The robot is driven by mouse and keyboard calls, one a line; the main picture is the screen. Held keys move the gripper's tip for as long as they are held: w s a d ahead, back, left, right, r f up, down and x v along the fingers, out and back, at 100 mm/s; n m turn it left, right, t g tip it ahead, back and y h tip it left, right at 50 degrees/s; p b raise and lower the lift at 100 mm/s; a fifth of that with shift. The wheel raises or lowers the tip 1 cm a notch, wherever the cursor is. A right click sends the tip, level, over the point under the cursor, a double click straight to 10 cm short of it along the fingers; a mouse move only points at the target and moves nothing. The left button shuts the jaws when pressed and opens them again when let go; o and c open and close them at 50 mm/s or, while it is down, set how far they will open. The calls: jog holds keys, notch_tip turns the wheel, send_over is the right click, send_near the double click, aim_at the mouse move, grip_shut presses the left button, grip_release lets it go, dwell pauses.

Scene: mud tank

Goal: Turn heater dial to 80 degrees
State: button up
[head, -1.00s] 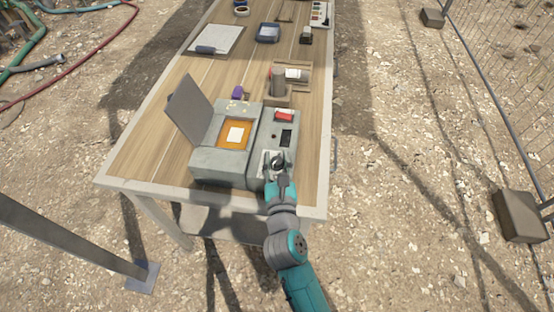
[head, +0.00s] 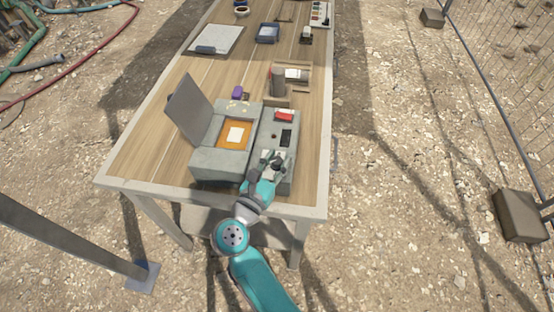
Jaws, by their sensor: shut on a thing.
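The heater (head: 222,163) is a grey box at the near end of the wooden table, with its lid raised at the left and an orange-lined recess holding a white piece. Its control panel (head: 285,117) on the right carries a red switch (head: 284,115) and a dark display (head: 286,137). My gripper (head: 275,164) is at the lower part of this panel, below the display, and is shut on the dial there. The gripper covers most of the dial, and its markings and any reading on the display are too small to tell.
A brown block-like holder with a white piece (head: 293,75) and a small purple item (head: 238,92) stand behind the heater. A clipboard (head: 217,40) and a blue device (head: 267,33) lie farther back. The table's front edge (head: 213,204) is under my arm.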

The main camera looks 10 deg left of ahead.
jog(key=shift+m+g+h, duration=0.4)
jog(key=shift+m+h, duration=0.2)
jog(key=shift+h, duration=0.2)
jog(key=o, duration=1.2)
jog(key=shift+c, duration=0.2)
jog(key=v, duration=1.2)
jog(key=shift+w+a, duration=0.1)
jog(key=shift+a, duration=0.05)
